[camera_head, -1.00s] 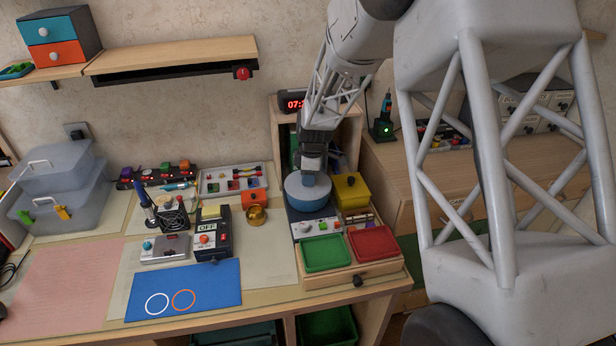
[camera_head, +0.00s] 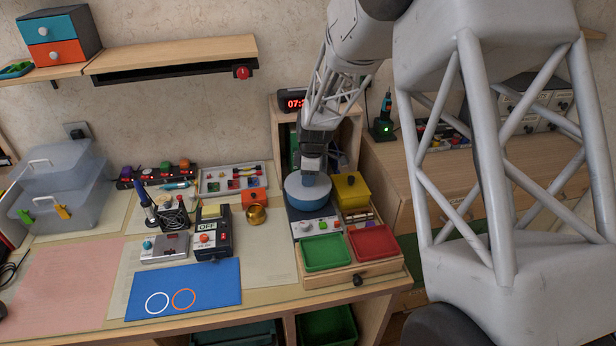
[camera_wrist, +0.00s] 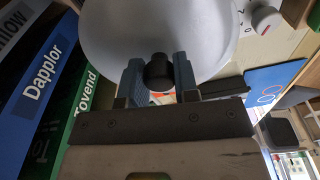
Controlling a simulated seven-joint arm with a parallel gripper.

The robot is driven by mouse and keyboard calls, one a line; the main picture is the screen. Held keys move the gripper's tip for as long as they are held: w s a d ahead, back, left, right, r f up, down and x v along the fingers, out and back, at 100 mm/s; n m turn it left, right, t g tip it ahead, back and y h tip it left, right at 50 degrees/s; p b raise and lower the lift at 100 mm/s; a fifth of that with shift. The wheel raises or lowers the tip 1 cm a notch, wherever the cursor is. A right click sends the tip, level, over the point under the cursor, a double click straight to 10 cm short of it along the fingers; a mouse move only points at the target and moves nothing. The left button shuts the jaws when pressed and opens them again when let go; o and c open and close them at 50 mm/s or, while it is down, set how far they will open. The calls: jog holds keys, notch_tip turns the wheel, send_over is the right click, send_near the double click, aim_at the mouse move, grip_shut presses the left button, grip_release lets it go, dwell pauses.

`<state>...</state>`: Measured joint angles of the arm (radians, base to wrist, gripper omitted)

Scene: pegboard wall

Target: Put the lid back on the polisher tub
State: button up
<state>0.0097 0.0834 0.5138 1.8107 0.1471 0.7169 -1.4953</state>
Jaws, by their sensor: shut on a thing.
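The pale round lid (camera_wrist: 155,30) fills the top of the wrist view. Its black knob (camera_wrist: 158,72) sits between the blue fingers of my gripper (camera_wrist: 158,80), which is shut on it. In the head view my gripper (camera_head: 309,178) points down onto the lid (camera_head: 294,187). The blue polisher tub (camera_head: 308,206) shows as a band directly below the lid. The lid looks level and centred over the tub, but I cannot tell whether it is fully seated. The tub's inside is hidden.
The polisher's control panel (camera_head: 316,227) faces front. A green tray (camera_head: 326,252) and a red tray (camera_head: 373,243) lie in front, with a yellow box (camera_head: 351,191) to the right. A brass cup (camera_head: 256,214) stands left. A wooden cubby (camera_head: 283,120) rises close behind.

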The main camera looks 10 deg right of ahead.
dwell(0.3)
jog(key=o, duration=1.5)
jog(key=shift+r, duration=0.2)
jog(key=shift+r, duration=3.3)
grip_shut()
jog(key=shift+f, duration=2.2)
